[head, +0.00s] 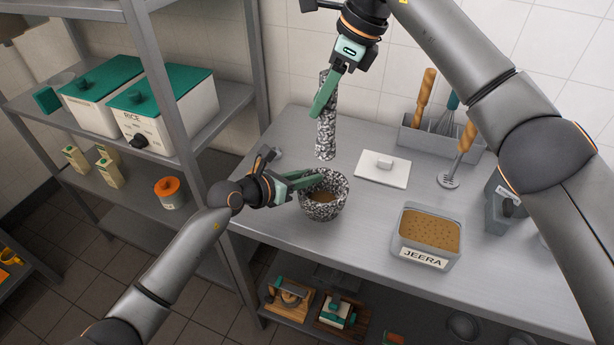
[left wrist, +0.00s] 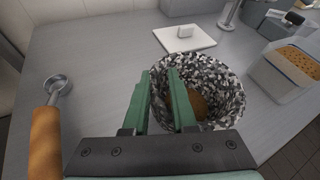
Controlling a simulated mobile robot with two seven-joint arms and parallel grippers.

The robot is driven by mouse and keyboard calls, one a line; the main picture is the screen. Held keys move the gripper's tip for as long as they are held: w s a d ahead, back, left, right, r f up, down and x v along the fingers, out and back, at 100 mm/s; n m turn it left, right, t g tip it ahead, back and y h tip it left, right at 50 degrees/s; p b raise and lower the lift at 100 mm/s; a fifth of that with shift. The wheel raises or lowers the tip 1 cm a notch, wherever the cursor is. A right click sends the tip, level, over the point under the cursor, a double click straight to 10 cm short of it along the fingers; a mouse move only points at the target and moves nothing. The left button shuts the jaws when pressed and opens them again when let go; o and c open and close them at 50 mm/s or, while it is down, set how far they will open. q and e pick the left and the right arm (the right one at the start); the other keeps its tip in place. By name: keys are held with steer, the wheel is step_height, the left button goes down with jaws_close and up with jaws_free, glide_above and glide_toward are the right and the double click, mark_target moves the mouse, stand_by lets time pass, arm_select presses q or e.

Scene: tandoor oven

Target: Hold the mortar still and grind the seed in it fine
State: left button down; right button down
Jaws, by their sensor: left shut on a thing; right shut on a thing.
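The mortar (head: 325,212), a black-and-white speckled stone bowl, stands upright on the steel table, with brown seed (head: 321,196) in its bottom. My left gripper (head: 308,180) is shut on its rim. In the left wrist view, the gripper (left wrist: 160,78) has one finger outside and one inside the mortar (left wrist: 228,88); the brown seed (left wrist: 199,104) shows partly. How fine it is I cannot tell. My right gripper (head: 321,103) is shut on the upper part of the speckled pestle (head: 326,138). The pestle is upright, above and behind the mortar, apart from it.
A JEERA container (head: 428,256) full of brown seed stands right of the mortar. A white lid (head: 383,169) lies behind it. A grey utensil holder (head: 420,140) stands at the back wall. A wooden-handled scoop (left wrist: 45,138) lies left of the mortar. A steel shelf (head: 235,100) bounds the left side.

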arm_select(q)
steer(key=shift+s+a+f, duration=0.1)
steer(key=shift+a+f, duration=0.05)
steer(key=shift+f, duration=0.15)
stand_by(0.5)
